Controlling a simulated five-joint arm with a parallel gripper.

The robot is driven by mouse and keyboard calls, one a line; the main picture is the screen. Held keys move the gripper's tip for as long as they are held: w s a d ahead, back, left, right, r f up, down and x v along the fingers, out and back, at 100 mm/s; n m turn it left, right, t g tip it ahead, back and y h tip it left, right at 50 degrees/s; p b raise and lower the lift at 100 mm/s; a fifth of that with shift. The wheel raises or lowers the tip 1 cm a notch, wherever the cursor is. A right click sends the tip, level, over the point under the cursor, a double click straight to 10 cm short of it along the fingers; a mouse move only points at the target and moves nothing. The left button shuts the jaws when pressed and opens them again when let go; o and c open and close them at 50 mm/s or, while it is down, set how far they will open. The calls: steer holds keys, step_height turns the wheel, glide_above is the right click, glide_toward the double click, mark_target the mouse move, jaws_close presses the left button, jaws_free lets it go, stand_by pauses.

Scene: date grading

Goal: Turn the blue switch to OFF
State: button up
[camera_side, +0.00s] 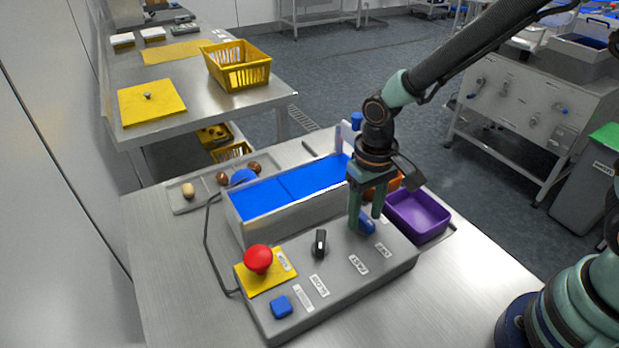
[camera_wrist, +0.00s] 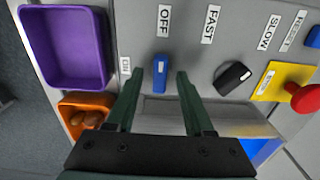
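The blue switch (camera_wrist: 160,78) is an elongated knob on the grey control panel (camera_wrist: 190,62). Its long axis lines up with the OFF label (camera_wrist: 163,20) in the wrist view, and a pale mark shows toward that end. The ON label (camera_wrist: 125,66) is to its left. My gripper (camera_wrist: 159,74) is open, with one finger on each side of the knob and visible gaps between. In the side view, my gripper (camera_side: 366,223) points down at the panel, and the blue switch (camera_side: 367,224) shows partly between the fingers.
A black knob (camera_side: 320,243), a red button (camera_side: 258,259) on a yellow plate and a blue button (camera_side: 281,307) share the panel. A purple bin (camera_side: 419,216) and an orange bin (camera_wrist: 72,104) stand close by. The blue conveyor (camera_side: 290,187) runs behind the panel.

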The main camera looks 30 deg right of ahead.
mark_target(365, 218)
steer(key=shift+r, duration=0.1)
step_height(365, 218, up, 12)
stand_by(0.5)
steer(key=s+d+r+t, duration=0.2)
steer(key=s+d+r, duration=0.1)
steer(key=d, duration=0.3)
steer(key=s+d+r+t, duration=0.3)
steer(key=d, duration=0.3)
steer(key=shift+d+r+t, duration=0.25)
steer(key=shift+r+t, duration=0.05)
